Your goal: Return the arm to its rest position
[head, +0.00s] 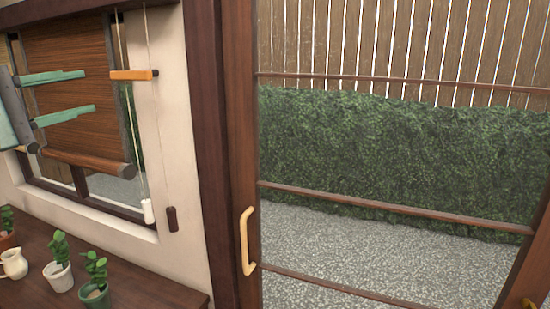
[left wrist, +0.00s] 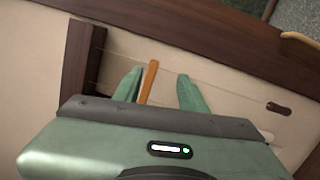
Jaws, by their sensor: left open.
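My left gripper (head: 89,90) reaches in from the left in front of the window, its two green fingers apart with nothing between them in the head view. In the left wrist view the open fingers (left wrist: 160,88) show beyond the green gripper body. An orange bar (head: 134,75) is at the window's right side, beside a hanging cord, right of the fingertips and apart from them. In the left wrist view the orange bar (left wrist: 148,83) appears between the fingers, farther off. My right gripper is in neither view.
A brown wooden blind (head: 75,45) hangs in the window behind the gripper. A white cord end (head: 147,211) and a dark wall piece (head: 172,219) are below right. Potted plants (head: 95,275) and a cream jug (head: 14,264) stand on a wooden counter (head: 150,287). A glazed door with a handle (head: 246,240) is right.

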